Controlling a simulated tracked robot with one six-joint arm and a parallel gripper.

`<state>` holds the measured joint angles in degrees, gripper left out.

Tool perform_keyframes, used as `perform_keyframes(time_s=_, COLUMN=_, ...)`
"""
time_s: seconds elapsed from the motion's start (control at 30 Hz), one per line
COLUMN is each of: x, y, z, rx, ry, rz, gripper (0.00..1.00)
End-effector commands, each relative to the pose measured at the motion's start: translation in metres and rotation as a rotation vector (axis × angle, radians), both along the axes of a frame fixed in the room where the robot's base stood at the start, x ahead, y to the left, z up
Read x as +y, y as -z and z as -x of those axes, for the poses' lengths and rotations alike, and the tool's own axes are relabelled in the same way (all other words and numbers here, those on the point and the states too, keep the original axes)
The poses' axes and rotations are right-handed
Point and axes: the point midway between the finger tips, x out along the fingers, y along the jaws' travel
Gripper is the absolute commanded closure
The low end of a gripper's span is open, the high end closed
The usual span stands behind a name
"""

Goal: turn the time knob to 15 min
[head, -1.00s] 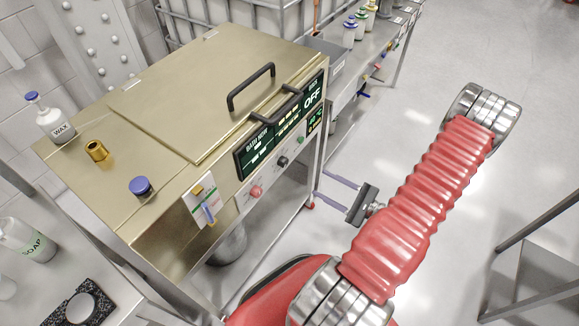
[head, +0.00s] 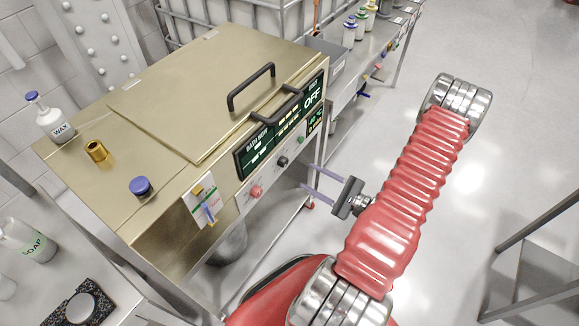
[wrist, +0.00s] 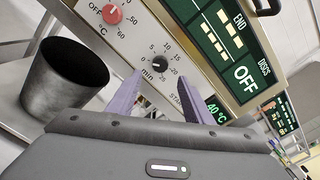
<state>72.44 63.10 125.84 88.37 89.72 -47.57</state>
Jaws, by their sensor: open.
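The time knob is a small black knob (wrist: 159,62) on the pale front panel in the wrist view, ringed by numbers with "min" below. Its pale mark appears to face the low numbers at left, but the exact setting is too small to read. It also shows in the head view as a dark knob (head: 283,161). My gripper (wrist: 162,80) is open and empty, its two purple fingers apart. In the wrist view the fingertips lie just below the knob, one to each side. In the head view my gripper (head: 310,176) is in front of the panel, apart from the knob.
A red temperature knob (wrist: 112,14) sits left of the time knob. The display (head: 280,128) reads OFF at its right end. A dark bucket (wrist: 66,73) shows at left. Open floor lies to the right.

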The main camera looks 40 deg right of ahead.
Motion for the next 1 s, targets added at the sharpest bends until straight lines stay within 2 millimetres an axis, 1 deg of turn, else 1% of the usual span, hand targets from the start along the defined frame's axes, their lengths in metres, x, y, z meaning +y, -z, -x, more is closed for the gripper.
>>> perform_keyframes(time_s=0.1, x=0.005, y=0.000, z=-0.013, rx=0.000, ry=-0.003, rz=0.000, gripper=0.54)
perform_keyframes(time_s=0.7, x=0.026, y=0.000, z=-0.073, rx=0.000, ry=-0.003, rz=0.000, gripper=0.54)
perform_keyframes(time_s=0.83, x=0.029, y=0.000, z=-0.082, rx=0.000, ry=-0.001, rz=0.000, gripper=0.54)
perform_keyframes(time_s=1.0, x=0.030, y=0.000, z=-0.086, rx=0.000, ry=0.000, rz=0.000, gripper=0.54)
